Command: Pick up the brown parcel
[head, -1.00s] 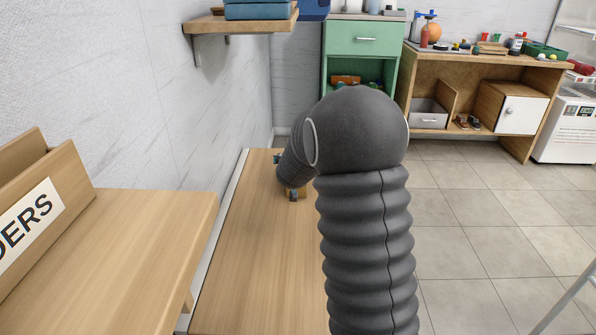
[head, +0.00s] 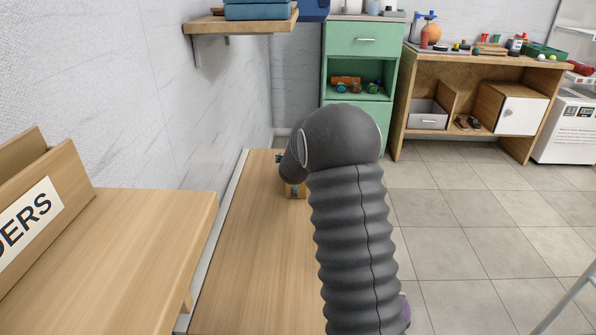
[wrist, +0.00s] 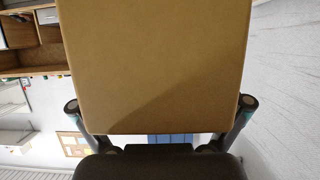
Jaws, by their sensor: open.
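The brown parcel (wrist: 155,65) fills the upper middle of the wrist view, a plain tan face very close to the camera. My gripper (wrist: 160,105) is open, with one finger at the left and one at the right of the parcel's lower part. I cannot tell whether either finger touches it. In the head view, a small brown part of the parcel (head: 301,191) shows by the fingers on the wooden surface; my dark arm hides the rest.
The wooden bench top (head: 250,250) is clear in front of the gripper. A white wall (head: 130,90) runs along its left. A labelled wooden box (head: 45,205) stands on a board at the left. A shelf (head: 240,22) juts from the wall above.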

